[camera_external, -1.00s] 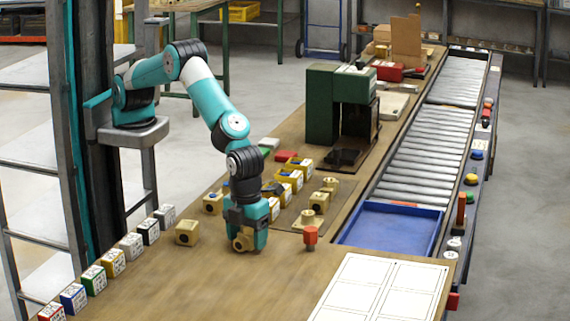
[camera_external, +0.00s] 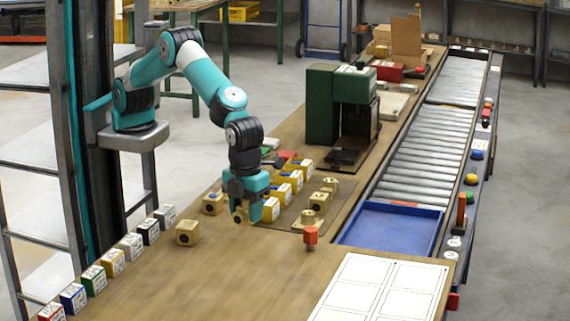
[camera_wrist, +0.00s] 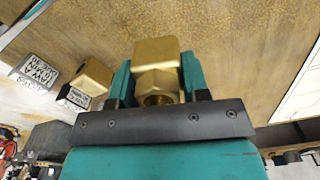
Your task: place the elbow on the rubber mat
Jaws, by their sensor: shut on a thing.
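My gripper (camera_external: 248,205) is shut on a brass elbow (camera_external: 239,214) above the wooden bench. In the wrist view the elbow (camera_wrist: 157,55) sits between the two teal fingers, with its hex collar and round opening toward the palm. The rubber mat appears to be the thin brownish sheet (camera_external: 288,217) on the bench, just right of my gripper. Several brass fittings (camera_external: 318,201) stand on it. The elbow is left of this sheet; the exact gap beneath it is hard to tell.
Brass blocks (camera_external: 187,233) and (camera_external: 212,204) stand left of my gripper. Yellow labelled boxes (camera_external: 282,194) stand close on its right. A red-topped piece (camera_external: 310,236) stands near the blue tray (camera_external: 395,229). A green machine (camera_external: 322,105) stands behind.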

